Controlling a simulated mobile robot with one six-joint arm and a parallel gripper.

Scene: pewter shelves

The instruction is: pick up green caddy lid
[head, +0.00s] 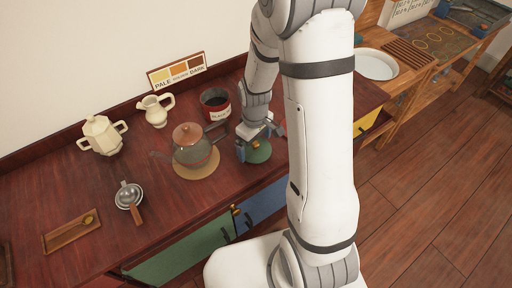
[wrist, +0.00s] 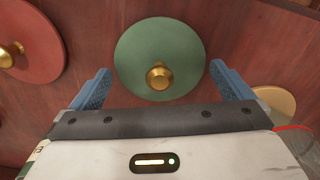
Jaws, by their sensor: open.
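The green caddy lid (wrist: 135,55) is a round green disc with a brass knob (wrist: 160,76) at its centre. It lies flat on the red-brown wooden counter, and part of it shows in the head view (head: 259,155) beneath my gripper. My gripper (wrist: 160,70) has its blue fingers spread apart, one to each side of the knob in the wrist view. In the head view my gripper (head: 258,141) is pointed down over the lid. Nothing is held. Whether the fingers touch the lid cannot be told.
A red lid with a brass knob (wrist: 35,45) lies left in the wrist view. A glass teapot (head: 192,152) stands on a round mat (head: 205,172) left of my gripper in the head view. The counter's front edge is close.

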